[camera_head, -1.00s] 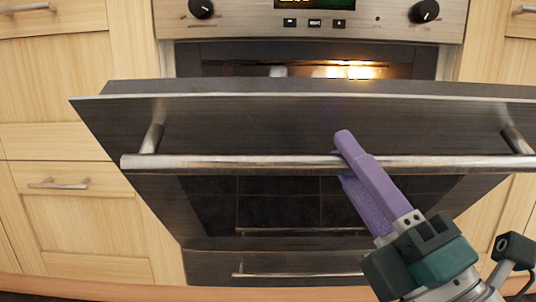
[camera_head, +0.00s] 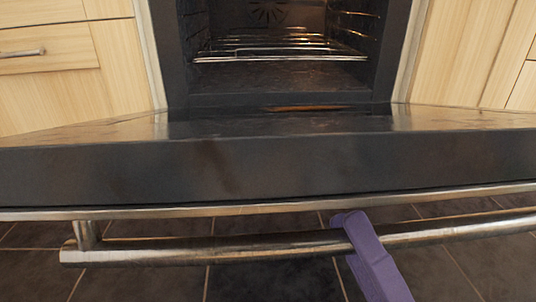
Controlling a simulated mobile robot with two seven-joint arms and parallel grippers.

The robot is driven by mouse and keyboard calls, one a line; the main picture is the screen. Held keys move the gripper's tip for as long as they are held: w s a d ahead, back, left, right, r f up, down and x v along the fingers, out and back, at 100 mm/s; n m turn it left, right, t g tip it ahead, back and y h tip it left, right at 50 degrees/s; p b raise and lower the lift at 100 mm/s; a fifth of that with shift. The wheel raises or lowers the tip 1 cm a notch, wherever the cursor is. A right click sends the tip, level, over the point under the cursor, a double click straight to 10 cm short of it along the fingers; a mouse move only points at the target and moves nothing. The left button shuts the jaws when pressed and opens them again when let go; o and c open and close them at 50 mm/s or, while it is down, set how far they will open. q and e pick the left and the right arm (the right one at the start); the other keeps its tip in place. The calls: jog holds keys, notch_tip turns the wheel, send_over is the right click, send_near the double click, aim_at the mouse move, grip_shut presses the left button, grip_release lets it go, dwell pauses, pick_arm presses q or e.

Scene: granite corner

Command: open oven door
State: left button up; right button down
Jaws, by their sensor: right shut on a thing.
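The oven door (camera_head: 230,170) is swung far down, close to level, with its top edge toward me. Its metal bar handle (camera_head: 200,250) runs across the lower part of the head view. My right gripper (camera_head: 357,232) has purple fingers around the handle, right of the middle, and is shut on it. The rest of that gripper is cut off by the bottom edge. The oven cavity (camera_head: 280,75) shows open behind the door, with wire racks inside. My left gripper is not in view.
Light wooden cabinets (camera_head: 60,85) stand on both sides of the oven, and the left one has a drawer with a bar handle. Dark floor tiles (camera_head: 250,283) show below the door handle. Nothing blocks the space under the door in view.

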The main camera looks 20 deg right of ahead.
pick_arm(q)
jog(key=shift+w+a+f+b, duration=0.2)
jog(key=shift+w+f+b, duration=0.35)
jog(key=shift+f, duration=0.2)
pick_arm(e)
jog(key=shift+s+f, duration=0.2)
jog(key=shift+f, duration=1.65)
jog(key=c, duration=1.1)
grip_release()
jog(key=o, duration=0.4)
jog(key=shift+w, duration=0.3)
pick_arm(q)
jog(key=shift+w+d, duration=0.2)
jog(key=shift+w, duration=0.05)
pick_arm(e)
jog(key=shift+s, duration=0.15)
